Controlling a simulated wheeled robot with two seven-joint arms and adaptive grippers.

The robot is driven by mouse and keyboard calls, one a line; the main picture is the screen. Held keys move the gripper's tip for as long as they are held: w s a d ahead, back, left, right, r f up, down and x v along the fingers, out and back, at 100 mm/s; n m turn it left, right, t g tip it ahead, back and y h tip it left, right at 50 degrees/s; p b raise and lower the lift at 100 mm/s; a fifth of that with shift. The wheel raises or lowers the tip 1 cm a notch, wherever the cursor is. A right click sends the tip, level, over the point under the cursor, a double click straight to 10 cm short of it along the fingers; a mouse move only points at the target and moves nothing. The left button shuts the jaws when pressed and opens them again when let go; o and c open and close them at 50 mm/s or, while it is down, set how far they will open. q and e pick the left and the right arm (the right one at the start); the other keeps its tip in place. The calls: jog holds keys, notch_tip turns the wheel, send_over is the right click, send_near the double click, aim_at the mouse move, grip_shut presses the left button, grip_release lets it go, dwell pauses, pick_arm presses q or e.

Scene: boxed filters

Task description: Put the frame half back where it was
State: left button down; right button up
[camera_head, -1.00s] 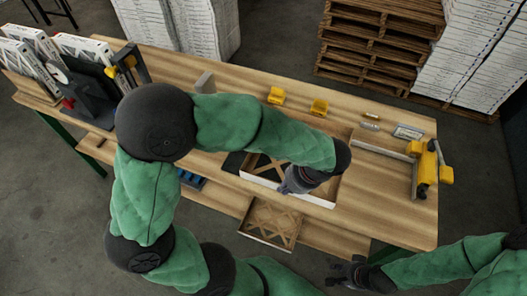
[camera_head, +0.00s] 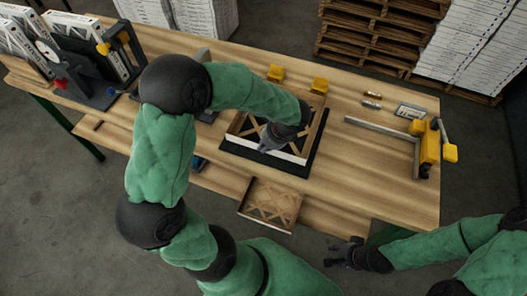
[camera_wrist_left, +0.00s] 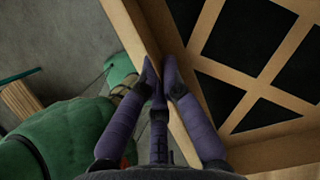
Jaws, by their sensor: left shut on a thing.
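One frame half, a shallow light-wood frame with crossed slats and a pale front edge (camera_head: 290,157), is over the black mat (camera_head: 242,153) in the middle of the table. My left gripper (camera_head: 268,140) is shut on its near wall. In the left wrist view the fingers (camera_wrist_left: 160,80) pinch that wall (camera_wrist_left: 142,32), and black shows through the lattice (camera_wrist_left: 240,62). I cannot tell whether the frame half touches the mat. A second frame half (camera_head: 270,204) lies at the table's front edge. My right gripper (camera_head: 343,252) is off the front edge, too small to read.
Yellow blocks (camera_head: 319,85) stand behind the mat. A yellow clamp with a grey bar (camera_head: 428,147) is at the right. A dark press-like fixture and white filters (camera_head: 60,58) fill the left end. The right front of the table is clear.

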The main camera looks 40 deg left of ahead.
pick_arm(q)
jog(key=shift+w+a+f+b, duration=0.15)
jog(key=shift+f+b, duration=0.35)
jog(key=shift+f, duration=1.3)
jog(key=shift+f, duration=0.2)
jog(key=c, duration=1.4)
grip_release()
jog(key=shift+r, duration=0.1)
jog(key=shift+r, duration=0.15)
jog(key=p+v, duration=0.2)
jog(key=v, duration=1)
jog(key=shift+p, duration=0.3)
